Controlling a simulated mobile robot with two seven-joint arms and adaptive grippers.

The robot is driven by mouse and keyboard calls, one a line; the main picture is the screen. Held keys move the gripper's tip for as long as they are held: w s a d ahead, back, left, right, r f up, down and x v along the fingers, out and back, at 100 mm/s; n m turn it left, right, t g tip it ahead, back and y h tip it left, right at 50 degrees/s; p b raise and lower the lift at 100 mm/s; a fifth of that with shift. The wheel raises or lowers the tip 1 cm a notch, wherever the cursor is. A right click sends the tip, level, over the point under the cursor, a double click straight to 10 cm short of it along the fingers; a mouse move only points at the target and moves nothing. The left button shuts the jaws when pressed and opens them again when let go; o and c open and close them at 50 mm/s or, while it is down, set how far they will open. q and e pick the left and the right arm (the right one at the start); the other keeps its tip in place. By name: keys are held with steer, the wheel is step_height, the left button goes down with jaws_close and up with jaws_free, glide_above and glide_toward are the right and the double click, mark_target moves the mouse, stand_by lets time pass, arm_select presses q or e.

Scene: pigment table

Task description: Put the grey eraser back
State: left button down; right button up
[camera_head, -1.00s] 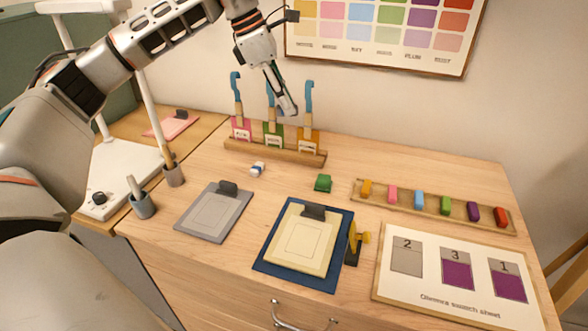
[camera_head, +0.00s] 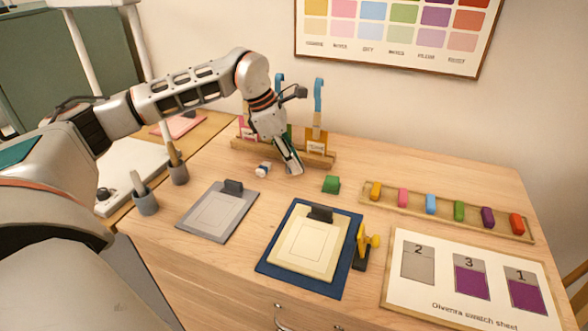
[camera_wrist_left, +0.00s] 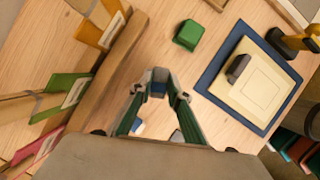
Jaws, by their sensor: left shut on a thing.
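My left gripper (camera_head: 293,169) is low over the desk, between the white-and-blue eraser (camera_head: 263,170) and the green block (camera_head: 331,184). The head view hardly shows this block behind the fingers. I cannot tell whether it touches the desk. The white-and-blue eraser also shows in the left wrist view (camera_wrist_left: 137,127), partly behind the fingers. My right gripper is in neither view.
A wooden rack (camera_head: 320,160) with upright tools stands just behind the gripper. A grey clipboard (camera_head: 218,212), a blue mat (camera_head: 270,262) with a cream pad and a yellow-handled tool (camera_head: 363,247) lie in front. A tray (camera_head: 445,212) of coloured blocks is at right.

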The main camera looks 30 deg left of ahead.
arm_select(q)
steer(key=shift+f, duration=1.2)
steer(key=shift+f, duration=0.1)
steer(key=c, duration=1.9)
jaws_free()
steer(key=p+v, duration=0.1)
steer(key=v, duration=1.1)
